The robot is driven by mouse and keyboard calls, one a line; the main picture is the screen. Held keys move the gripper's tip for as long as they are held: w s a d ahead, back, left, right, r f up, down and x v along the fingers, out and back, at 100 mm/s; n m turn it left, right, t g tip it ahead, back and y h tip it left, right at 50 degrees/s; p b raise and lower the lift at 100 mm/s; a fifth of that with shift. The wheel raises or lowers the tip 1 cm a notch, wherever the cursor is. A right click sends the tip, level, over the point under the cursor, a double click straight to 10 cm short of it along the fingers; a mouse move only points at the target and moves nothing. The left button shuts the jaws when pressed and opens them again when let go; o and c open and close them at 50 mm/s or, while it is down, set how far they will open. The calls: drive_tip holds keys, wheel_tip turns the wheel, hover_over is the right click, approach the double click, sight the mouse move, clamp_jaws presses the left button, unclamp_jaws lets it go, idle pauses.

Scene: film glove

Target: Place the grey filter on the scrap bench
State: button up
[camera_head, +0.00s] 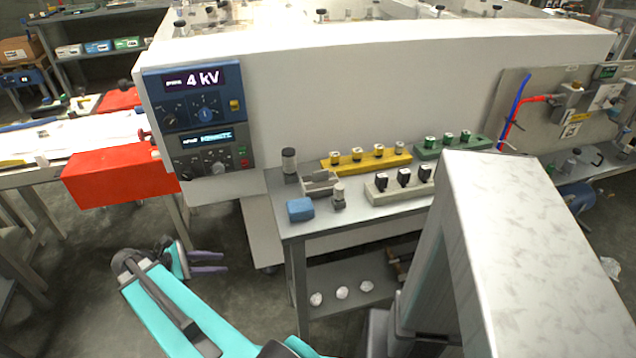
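My gripper (225,262) is at the lower left, left of the small grey bench (385,213) and apart from it. Its two purple-grey fingers point right with a gap between them, and nothing shows in it. I cannot tell for sure which piece is the grey filter. On the bench stand a dark cylinder with a grey top (289,166), a small grey fitting (338,197) and an open grey holder (320,183). I cannot tell which surface is the scrap bench. The bench's lower shelf (330,281) holds several crumpled white lumps (342,292).
A blue block (300,209) lies at the bench's front left. Yellow (367,160), green (449,148) and pale (398,188) racks hold small parts. A white machine (380,90) with a 4 kV panel stands behind. A red box (120,178) juts out at left.

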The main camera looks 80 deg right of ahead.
drive_tip(key=s+d+r+g, duration=0.2)
drive_tip(key=s+d+r, duration=0.2)
drive_tip(key=r, duration=0.4)
drive_tip(key=s+d+r+g, duration=0.2)
drive_tip(key=s+d+r, duration=0.3)
drive_tip(key=r, duration=0.4)
drive_tip(key=s+d+r+m+g, duration=0.1)
drive_tip(key=s+d+r, duration=0.3)
drive_tip(key=r, duration=0.4)
drive_tip(key=shift+s+d+r+g, duration=0.15)
drive_tip(key=shift+s+d+g, duration=0.15)
drive_tip(key=shift+s+g, duration=0.5)
drive_tip(key=shift+s, duration=0.1)
approach(321, 180)
drive_tip(key=shift+s+d+r, duration=0.45)
drive_tip(key=shift+s+r, duration=0.05)
drive_tip(key=shift+r, duration=0.25)
drive_tip(key=shift+s+d+r, duration=0.45)
drive_tip(key=shift+s+r, duration=0.1)
drive_tip(key=shift+r, duration=0.2)
drive_tip(key=shift+s, duration=0.1)
drive_tip(key=shift+x, duration=2.5)
drive_tip(key=shift+f, duration=0.15)
clamp_jaws()
